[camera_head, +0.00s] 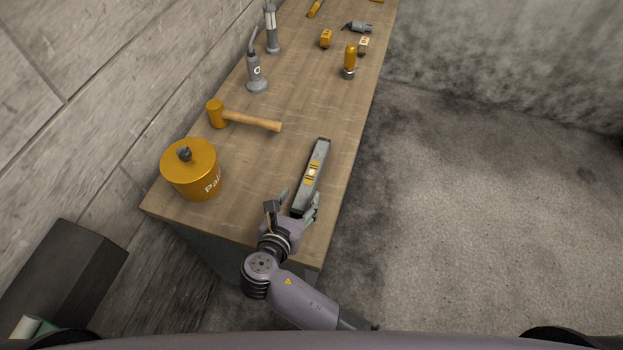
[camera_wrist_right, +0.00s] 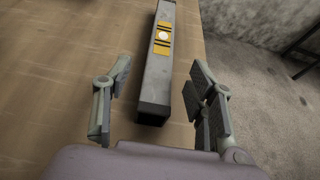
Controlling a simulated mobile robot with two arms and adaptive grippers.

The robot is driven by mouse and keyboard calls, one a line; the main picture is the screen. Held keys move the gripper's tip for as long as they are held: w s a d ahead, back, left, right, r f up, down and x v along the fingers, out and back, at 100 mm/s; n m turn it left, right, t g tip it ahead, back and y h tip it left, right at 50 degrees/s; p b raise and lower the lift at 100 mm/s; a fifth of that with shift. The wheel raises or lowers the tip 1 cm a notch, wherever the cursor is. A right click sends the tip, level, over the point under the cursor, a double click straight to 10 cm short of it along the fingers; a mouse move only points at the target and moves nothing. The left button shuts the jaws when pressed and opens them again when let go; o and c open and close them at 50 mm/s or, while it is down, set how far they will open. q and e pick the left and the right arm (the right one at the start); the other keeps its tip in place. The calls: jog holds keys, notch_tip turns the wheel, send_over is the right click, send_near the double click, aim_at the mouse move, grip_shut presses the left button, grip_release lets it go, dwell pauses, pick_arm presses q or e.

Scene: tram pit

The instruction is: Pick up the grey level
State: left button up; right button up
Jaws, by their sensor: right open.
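The grey level (camera_head: 314,175) lies on the wooden workbench near its right edge, its length running away from me. It has a yellow centre part with a pale vial. My right gripper (camera_head: 299,208) is open at the level's near end. In the right wrist view the level (camera_wrist_right: 157,80) reaches in between the two spread fingers of the gripper (camera_wrist_right: 160,100), with a gap on each side. My left gripper is not in view.
A wall stands at the left. Bare floor (camera_head: 480,200) lies to the right.

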aim_at(307, 186)
jog(key=b+x, duration=0.3)
jog(key=x, duration=0.1)
jog(key=shift+w+f+b, duration=0.25)
jog(key=shift+f+b, duration=0.1)
jog(key=shift+f, duration=0.05)
jog(key=shift+w+d+f, duration=0.1)
jog(key=shift+w+d, duration=0.05)
jog(key=shift+w, duration=0.25)
jog(key=shift+r, duration=0.2)
jog(key=shift+c, duration=0.9)
grip_shut()
